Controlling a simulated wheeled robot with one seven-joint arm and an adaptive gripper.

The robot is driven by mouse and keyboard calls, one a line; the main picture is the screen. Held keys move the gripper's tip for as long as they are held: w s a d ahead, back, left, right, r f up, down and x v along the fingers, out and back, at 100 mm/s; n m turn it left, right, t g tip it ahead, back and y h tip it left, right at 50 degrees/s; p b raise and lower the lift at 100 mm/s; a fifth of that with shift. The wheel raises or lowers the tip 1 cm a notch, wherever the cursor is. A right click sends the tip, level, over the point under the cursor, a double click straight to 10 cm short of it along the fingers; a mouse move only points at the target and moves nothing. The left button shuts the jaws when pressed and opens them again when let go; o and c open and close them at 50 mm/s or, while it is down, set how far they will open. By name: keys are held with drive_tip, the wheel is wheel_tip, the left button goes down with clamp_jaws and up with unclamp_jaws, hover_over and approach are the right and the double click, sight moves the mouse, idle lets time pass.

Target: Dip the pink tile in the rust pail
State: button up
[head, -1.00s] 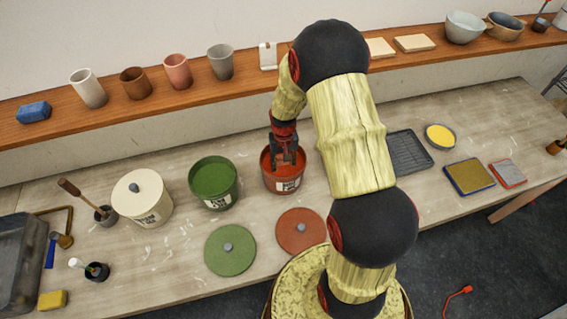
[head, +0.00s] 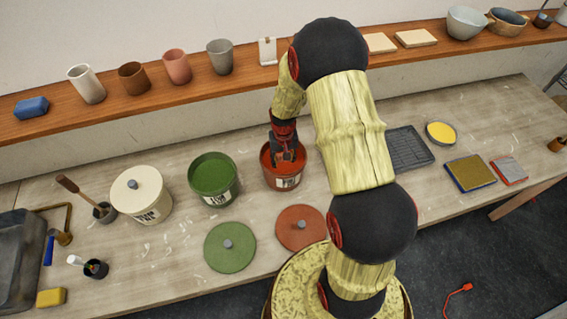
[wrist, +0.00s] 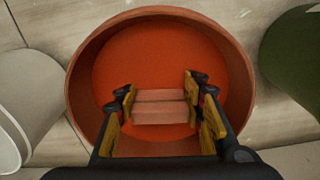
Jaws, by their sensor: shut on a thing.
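The rust pail (head: 268,176) stands open on the bench, holding orange-red glaze. My gripper (head: 286,158) reaches down into its mouth. In the wrist view, my gripper (wrist: 160,105) is shut on the pink tile (wrist: 160,112), with a dark-and-yellow finger at each side of it. The tile is over the glaze, inside the pail's rim (wrist: 85,60). I cannot tell whether its lower edge touches the glaze. The tile cannot be made out in the head view.
The open green pail (head: 213,177) stands close left of the rust pail, with a lidded cream pail (head: 150,205) beyond. A green lid (head: 230,258) and a rust lid (head: 300,238) lie in front. A dark grey tray (head: 407,148) lies right of my arm.

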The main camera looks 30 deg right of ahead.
idle(0.5)
drive_tip(key=shift+r+p, duration=1.8)
drive_tip(key=shift+r, duration=1.3)
drive_tip(key=shift+r+p, duration=1.5)
drive_tip(key=shift+r, duration=1.05)
